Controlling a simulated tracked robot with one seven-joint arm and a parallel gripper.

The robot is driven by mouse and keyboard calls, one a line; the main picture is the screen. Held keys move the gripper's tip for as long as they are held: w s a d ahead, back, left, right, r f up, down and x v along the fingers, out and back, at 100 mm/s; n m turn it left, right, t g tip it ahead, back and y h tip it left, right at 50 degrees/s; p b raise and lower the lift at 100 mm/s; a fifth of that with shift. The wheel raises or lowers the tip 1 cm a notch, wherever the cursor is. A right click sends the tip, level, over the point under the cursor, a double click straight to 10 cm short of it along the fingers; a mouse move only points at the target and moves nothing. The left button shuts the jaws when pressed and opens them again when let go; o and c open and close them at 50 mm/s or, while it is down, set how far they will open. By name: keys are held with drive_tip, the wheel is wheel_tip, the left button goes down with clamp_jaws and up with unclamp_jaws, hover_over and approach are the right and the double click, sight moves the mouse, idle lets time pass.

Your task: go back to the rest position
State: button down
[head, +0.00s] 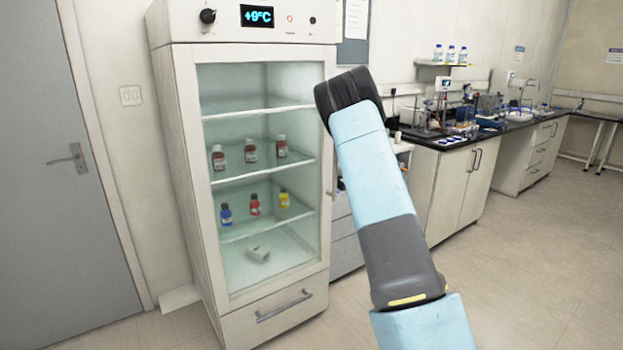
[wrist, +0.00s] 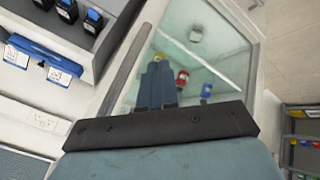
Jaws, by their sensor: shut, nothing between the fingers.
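My gripper (wrist: 158,70) shows in the wrist view with its two blue-grey fingers together and nothing between them. It overlaps the view of the glass front of the fridge; I cannot tell how far it is from the glass. In the head view my arm rises in front of the fridge's right side, and the fingers are not visible there. The white fridge (head: 264,310) has a glass front and a display reading +9°C.
Three brown bottles (head: 251,151) stand on the fridge's middle shelf. Blue (head: 226,214), red (head: 255,204) and yellow (head: 284,198) bottles stand below. A white object (head: 258,254) lies at the bottom. A cluttered lab bench (head: 446,180) is right; open floor (head: 540,270) lies in front.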

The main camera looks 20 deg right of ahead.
drive_tip(key=s+r+m+t+h, duration=0.1)
drive_tip(key=s+r+m+t, duration=0.15)
drive_tip(key=r, duration=0.65)
drive_tip(key=s+r+m+t+h, duration=0.1)
drive_tip(key=r+m+t, duration=0.15)
drive_tip(key=r, duration=0.65)
drive_tip(key=s+r+m+h, duration=0.4)
drive_tip(key=s+r, duration=0.6)
drive_tip(key=s, duration=0.3)
drive_tip(key=s+a+r+m+g, duration=0.1)
drive_tip(key=s+a+m, duration=0.15)
drive_tip(key=s, duration=0.55)
drive_tip(key=s+a+m+g, duration=0.1)
drive_tip(key=s+a, duration=0.3)
drive_tip(key=s, duration=0.5)
drive_tip(key=s+a+f+g+y, duration=0.1)
drive_tip(key=s+a, duration=0.3)
drive_tip(key=s, duration=0.4)
drive_tip(key=s+a+f+g+y, duration=0.1)
drive_tip(key=s+a+f, duration=0.3)
drive_tip(key=s, duration=0.4)
drive_tip(key=s+a+f+g+y, duration=0.1)
drive_tip(key=s+a+f+g, duration=0.1)
drive_tip(key=s+a, duration=0.3)
drive_tip(key=s+f, duration=0.1)
drive_tip(key=s, duration=0.3)
drive_tip(key=shift+a+y, duration=0.2)
drive_tip(key=shift+y, duration=0.2)
